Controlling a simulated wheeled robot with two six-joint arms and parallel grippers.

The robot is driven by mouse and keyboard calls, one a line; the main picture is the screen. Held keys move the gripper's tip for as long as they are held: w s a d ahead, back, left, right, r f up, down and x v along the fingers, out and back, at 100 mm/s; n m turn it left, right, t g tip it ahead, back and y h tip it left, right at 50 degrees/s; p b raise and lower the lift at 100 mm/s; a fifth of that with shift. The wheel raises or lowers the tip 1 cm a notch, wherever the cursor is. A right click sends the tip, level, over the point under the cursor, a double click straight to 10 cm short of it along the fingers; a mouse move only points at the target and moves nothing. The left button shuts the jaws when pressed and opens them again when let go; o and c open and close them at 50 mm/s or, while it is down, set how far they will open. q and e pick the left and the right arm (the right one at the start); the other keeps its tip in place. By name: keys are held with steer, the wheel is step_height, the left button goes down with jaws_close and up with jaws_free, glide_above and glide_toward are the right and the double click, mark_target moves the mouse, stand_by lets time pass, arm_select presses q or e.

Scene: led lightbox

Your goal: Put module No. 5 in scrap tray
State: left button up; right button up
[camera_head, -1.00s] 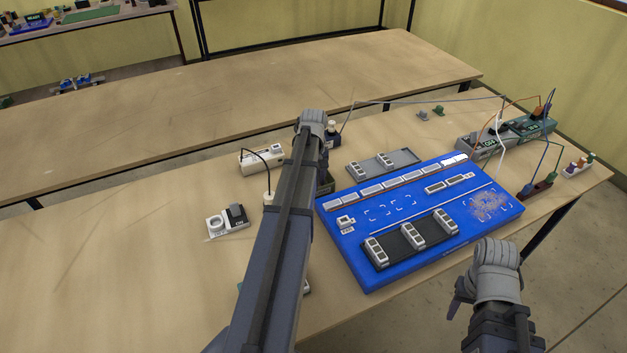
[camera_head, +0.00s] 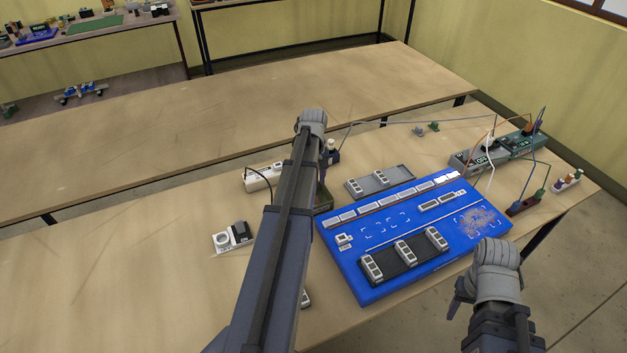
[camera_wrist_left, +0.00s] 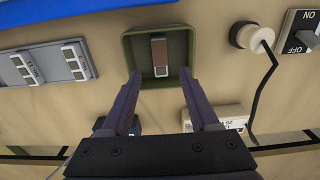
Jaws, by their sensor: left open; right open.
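A green tray (camera_wrist_left: 128,62) shows in the left wrist view, with a module (camera_wrist_left: 159,57) with a brown strip and a white end lying inside. Its number is not readable. My left gripper (camera_wrist_left: 161,74) is open, its fingertips near the tray's edge with nothing between them. My right gripper (camera_head: 461,298) is open and empty, in front of the blue board (camera_head: 372,292). Several white modules stand in a dark rack (camera_head: 388,263) on the board.
A grey rack (camera_head: 399,177) behind the board holds two modules. A switch box (camera_head: 240,232) and a power strip (camera_head: 262,179) stand left of my left arm. Wired devices (camera_head: 490,154) stand at the back right. The left part of the table is clear.

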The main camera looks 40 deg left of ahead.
arm_select(q)
step_height(320, 180, up, 4)
steer(key=p, duration=0.3)
steer(key=shift+r, duration=0.1)
steer(key=s+d+m, duration=0.2)
steer(key=d+m, duration=0.5)
steer(key=d, duration=1.4)
steer(key=s+d+m, duration=0.4)
steer(key=s+d, duration=0.1)
steer(key=d, duration=0.5)
steer(key=s+d+m+y, duration=0.1)
steer(key=s+d+m, duration=0.4)
steer(key=d, duration=0.5)
steer(key=shift+s, duration=0.4)
